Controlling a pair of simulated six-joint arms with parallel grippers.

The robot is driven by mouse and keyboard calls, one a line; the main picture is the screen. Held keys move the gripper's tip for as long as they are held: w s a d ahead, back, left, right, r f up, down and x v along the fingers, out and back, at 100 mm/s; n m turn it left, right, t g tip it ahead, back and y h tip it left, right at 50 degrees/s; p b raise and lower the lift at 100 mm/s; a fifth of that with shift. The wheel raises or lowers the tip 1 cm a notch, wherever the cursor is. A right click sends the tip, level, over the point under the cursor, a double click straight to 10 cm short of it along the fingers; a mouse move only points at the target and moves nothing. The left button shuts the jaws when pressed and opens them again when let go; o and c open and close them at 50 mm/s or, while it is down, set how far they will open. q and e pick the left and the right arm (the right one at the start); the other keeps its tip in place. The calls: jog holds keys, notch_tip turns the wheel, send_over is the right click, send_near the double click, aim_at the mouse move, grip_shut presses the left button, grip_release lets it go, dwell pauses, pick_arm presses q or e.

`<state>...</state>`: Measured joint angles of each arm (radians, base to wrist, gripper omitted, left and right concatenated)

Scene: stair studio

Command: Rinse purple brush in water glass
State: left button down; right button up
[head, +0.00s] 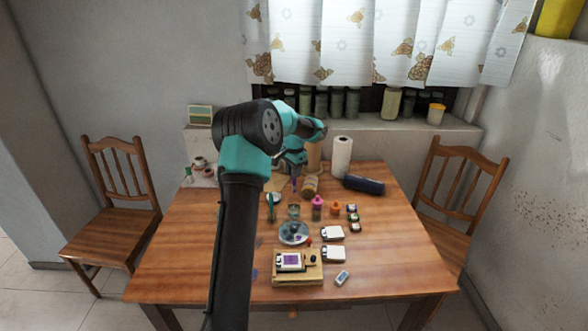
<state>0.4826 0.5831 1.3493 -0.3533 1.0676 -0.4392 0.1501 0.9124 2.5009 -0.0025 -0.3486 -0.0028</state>
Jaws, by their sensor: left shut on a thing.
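My left gripper (294,176) is above the back middle of the table, pointing down. It is shut on a thin, upright purple brush (294,186), of which only a short part shows below the fingers. A small clear glass (294,211) stands on the table just below the brush. The brush tip seems to be above the glass rim; the gap is too small to judge surely. My arm hides part of the table to the left of the glass. My right gripper is not in view.
A pink bottle (317,208) and an orange bottle (336,209) stand right of the glass. A round palette (293,240) lies in front. A lying jar (310,187), a paper roll (342,157) and a dark roll (363,185) are behind.

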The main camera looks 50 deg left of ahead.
aim_at(294, 192)
pick_arm(q)
jog(key=shift+f, duration=5.2)
jog(key=shift+s+d, duration=0.2)
jog(key=shift+w+a, duration=0.15)
jog(key=shift+w, duration=0.05)
jog(key=shift+w+a, duration=0.15)
jog(key=shift+a, duration=0.05)
jog(key=shift+a, duration=0.1)
jog(key=shift+w+d, duration=0.1)
jog(key=shift+d, duration=0.1)
jog(key=shift+d, duration=0.25)
